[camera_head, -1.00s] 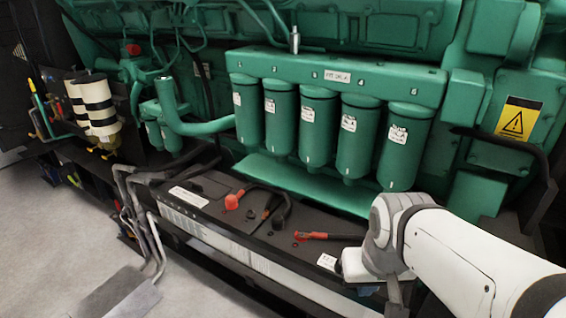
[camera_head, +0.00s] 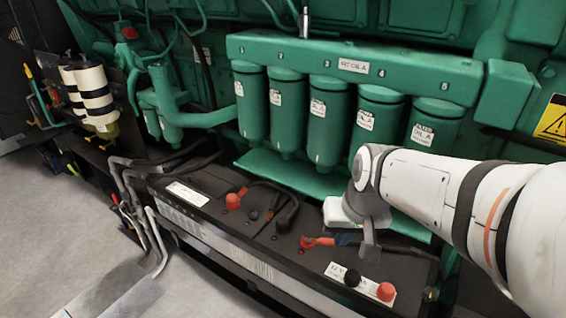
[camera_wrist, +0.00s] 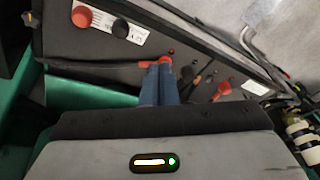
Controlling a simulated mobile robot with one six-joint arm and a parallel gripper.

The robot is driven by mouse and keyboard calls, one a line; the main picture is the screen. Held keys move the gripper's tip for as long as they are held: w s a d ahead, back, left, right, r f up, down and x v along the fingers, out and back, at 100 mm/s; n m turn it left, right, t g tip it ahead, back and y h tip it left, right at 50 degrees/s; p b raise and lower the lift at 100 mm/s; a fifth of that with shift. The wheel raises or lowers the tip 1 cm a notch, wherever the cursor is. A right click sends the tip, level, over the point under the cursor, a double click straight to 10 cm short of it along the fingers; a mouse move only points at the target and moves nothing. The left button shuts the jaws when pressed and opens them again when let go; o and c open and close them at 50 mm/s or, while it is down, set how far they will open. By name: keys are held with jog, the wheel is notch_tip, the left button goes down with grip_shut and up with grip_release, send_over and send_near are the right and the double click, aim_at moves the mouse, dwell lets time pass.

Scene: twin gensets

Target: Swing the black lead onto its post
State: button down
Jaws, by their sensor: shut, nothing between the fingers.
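The black lead (camera_head: 288,213) arches over the battery top, left of my gripper in the head view. Its end is dark and hard to tell from the battery top. It shows right of my fingers in the wrist view (camera_wrist: 198,80). My gripper (camera_head: 342,239) is low over the battery, its blue fingers (camera_wrist: 160,70) shut and empty. A red lead end (camera_head: 312,241) lies at the fingertips; I cannot tell whether they touch it. A small dark post (camera_head: 253,215) shows between the red cap (camera_head: 233,201) and the black lead.
The black battery case (camera_head: 205,205) stands below green filters (camera_head: 326,120). A black cap (camera_head: 352,278) and another red cap (camera_head: 386,291) sit at its near right end. Grey pipes (camera_head: 150,225) pass its left end. Floor is clear at lower left.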

jog(key=w+a+f+t+y+b, duration=0.1)
jog(key=w+a+f+b, duration=0.15)
jog(key=w, duration=0.65)
jog(key=w+a+f+y+b, duration=0.1)
jog(key=w+a+f, duration=0.25)
jog(key=w, duration=0.55)
jog(key=m+t+b, duration=0.1)
jog(key=m+b, duration=0.1)
send_near(273, 204)
jog(key=shift+y, duration=0.4)
jog(key=d, duration=0.1)
jog(key=s+d, duration=0.1)
jog(key=d, duration=0.1)
jog(key=shift+s+d+r, duration=0.25)
jog(key=shift+d+r, duration=0.15)
jog(key=x, duration=0.9)
jog(key=shift+w+a+f, duration=0.15)
jog(key=shift+w+f, duration=0.1)
jog(key=shift+w, duration=0.05)
jog(key=shift+t, duration=0.3)
